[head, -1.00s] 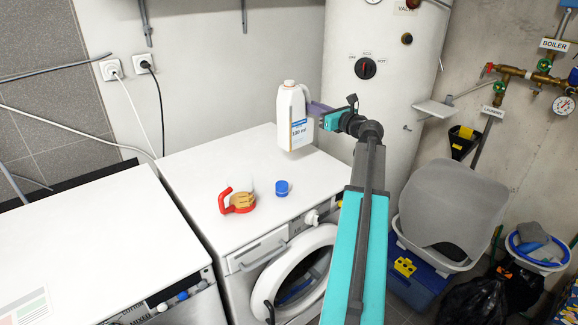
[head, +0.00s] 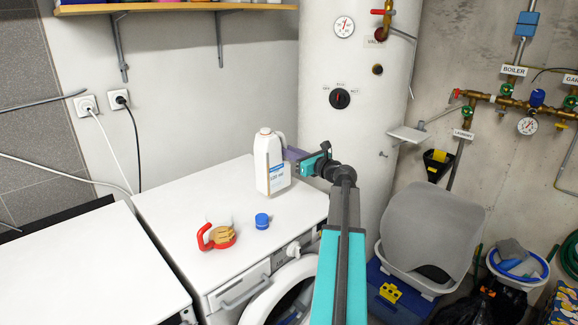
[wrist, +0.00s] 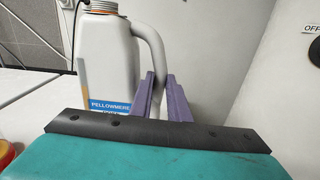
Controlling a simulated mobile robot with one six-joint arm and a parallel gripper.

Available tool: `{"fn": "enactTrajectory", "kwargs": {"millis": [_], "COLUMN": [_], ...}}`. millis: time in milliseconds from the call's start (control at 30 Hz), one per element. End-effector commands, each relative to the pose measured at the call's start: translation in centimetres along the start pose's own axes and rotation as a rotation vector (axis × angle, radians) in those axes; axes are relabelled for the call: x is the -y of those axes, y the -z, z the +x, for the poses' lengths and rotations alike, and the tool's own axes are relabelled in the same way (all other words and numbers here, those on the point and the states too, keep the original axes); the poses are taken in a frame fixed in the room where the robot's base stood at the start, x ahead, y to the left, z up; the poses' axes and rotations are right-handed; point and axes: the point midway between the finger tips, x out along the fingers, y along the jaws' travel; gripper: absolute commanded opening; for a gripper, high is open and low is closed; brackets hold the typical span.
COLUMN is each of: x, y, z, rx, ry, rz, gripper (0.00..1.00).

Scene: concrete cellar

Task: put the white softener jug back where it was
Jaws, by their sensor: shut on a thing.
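The white softener jug (head: 264,165), with a blue and orange label, is upright over the back right part of the washing machine top (head: 175,205). Whether its base touches the top I cannot tell. My gripper (head: 291,155) is shut on the jug's handle from the right. In the wrist view the purple fingers (wrist: 162,95) close around the handle of the jug (wrist: 108,60), whose threaded neck is uncapped. A blue cap (head: 262,220) lies on the machine top. A red-handled measuring cup (head: 221,237) with tan contents stands left of it.
A wooden wall shelf (head: 180,7) on brackets (head: 121,50) holds items cut off at the top edge. A white boiler (head: 340,130) stands behind right of the jug. A second white-topped appliance (head: 85,265) is at left. The machine top's back left is clear.

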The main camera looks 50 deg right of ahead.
Motion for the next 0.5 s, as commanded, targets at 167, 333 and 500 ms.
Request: {"fn": "enactTrajectory", "kwargs": {"millis": [167, 333, 500], "x": [0.01, 0.01, 0.00], "y": [0.73, 0.83, 0.85], "z": [0.02, 0.03, 0.03], "rx": [0.006, 0.006, 0.005], "ry": [0.000, -0.001, -0.001], "rz": [0.004, 0.003, 0.003], "gripper": [0.00, 0.00, 0.00]}}
